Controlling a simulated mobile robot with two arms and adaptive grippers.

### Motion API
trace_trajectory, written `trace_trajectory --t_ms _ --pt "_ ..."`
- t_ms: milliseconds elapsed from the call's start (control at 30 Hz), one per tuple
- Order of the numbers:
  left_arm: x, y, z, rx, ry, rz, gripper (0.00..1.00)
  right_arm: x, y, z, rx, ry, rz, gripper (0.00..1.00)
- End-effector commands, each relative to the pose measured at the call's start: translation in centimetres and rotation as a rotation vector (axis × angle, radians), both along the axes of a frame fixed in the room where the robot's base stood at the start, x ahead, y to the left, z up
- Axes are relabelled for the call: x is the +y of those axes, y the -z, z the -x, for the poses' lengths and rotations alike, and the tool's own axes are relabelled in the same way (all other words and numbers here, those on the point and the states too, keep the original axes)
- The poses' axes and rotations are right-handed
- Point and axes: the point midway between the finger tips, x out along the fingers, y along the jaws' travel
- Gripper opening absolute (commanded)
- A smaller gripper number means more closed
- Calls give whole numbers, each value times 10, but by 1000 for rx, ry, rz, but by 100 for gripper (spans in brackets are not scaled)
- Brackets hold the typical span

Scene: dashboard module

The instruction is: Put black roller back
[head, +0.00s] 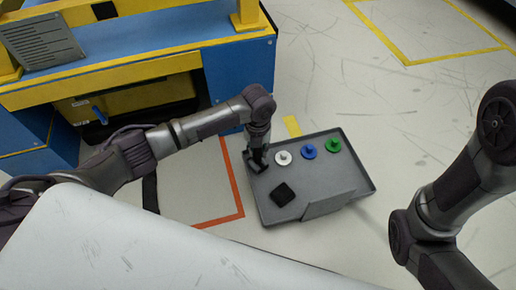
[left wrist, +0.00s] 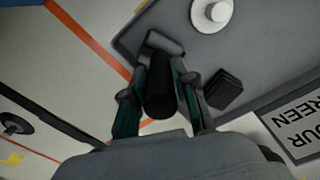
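The black roller (left wrist: 159,92) shows in the left wrist view as a dark cylinder between my left fingers, with a darker grey crossbar at its far end. My left gripper (head: 258,164) is at the upper left corner of the grey tray (head: 335,188). Its fingers lie close along both sides of the roller and appear shut on it. In the head view the roller blends with the dark fingers. Whether its far end touches the tray I cannot tell. My right arm shows at the right edge; its gripper is out of view.
The tray holds a white knob (head: 283,158), a blue knob (head: 309,151), a green knob (head: 333,145) and a black square block (head: 282,195). A blue and yellow workstation (head: 235,75) stands at the upper left. The floor right of the tray is clear.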

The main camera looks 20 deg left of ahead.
Motion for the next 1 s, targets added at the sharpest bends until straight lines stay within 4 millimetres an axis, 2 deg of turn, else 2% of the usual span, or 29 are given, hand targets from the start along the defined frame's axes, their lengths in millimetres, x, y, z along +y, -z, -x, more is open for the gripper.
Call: trace_trajectory --t_ms 33,100,467,567,700,800,1000 --pt "0 0 0 0 0 0 39 0 0 0 0 0 0 48" --pt "0 0 0 0 0 0 51 0 0 0 0 0 0 48" --pt "0 -3 0 0 0 0 51 0 1 0 -1 0 1 48" --pt "1 -19 0 -1 -1 -1 51 0 -11 0 2 0 0 48" --pt "0 -50 -1 -2 0 0 51 0 -34 1 -3 0 0 48" --pt "0 -74 0 -1 1 0 51 -1 -32 -20 57 -1 -2 48" --pt "0 -107 0 -1 0 0 51 -2 -23 -41 127 -5 -7 48"
